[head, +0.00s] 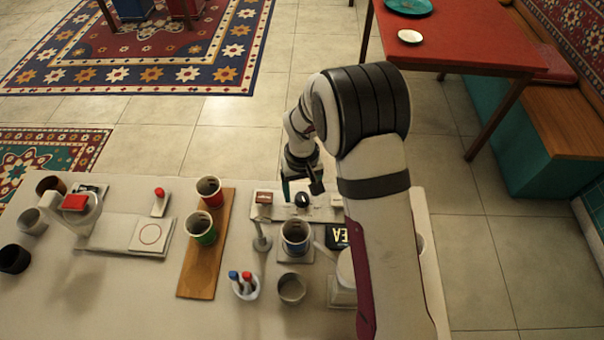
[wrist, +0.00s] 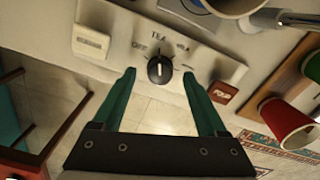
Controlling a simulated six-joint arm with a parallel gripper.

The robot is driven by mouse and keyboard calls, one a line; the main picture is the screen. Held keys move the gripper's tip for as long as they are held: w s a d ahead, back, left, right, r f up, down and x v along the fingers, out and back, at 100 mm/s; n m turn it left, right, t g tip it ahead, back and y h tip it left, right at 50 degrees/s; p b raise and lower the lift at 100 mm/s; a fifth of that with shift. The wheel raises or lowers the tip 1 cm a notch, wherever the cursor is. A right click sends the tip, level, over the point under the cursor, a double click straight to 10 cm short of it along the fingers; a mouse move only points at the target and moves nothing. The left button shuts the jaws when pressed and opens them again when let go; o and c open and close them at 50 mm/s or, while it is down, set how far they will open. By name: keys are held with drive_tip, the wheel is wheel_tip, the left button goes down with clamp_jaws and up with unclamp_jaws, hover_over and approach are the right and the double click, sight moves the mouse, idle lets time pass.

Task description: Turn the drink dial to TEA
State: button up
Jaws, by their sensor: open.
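The drink dial (wrist: 160,69) is a round black knob with a white mark on a pale panel (wrist: 120,45). Above it in the wrist view are OFF at left, TEA at the middle and a blurred label at right. The mark looks roughly upright; I cannot tell surely which label it points to. In the head view the dial (head: 302,201) sits below my gripper (head: 302,188). In the wrist view my gripper (wrist: 159,75) is open, its green fingers on either side of the knob, with gaps showing. Whether a finger touches it is unclear.
A red POUR button (wrist: 222,92) and a white button (wrist: 91,42) flank the dial. A blue cup (head: 295,238) stands close by. Red (head: 209,190) and green (head: 200,229) cups stand on a wooden board (head: 197,283). A dark TEA sign (head: 337,236) is near my arm.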

sight(302, 196)
wheel_tip(302, 196, up, 14)
drive_tip(key=shift+r, duration=0.15)
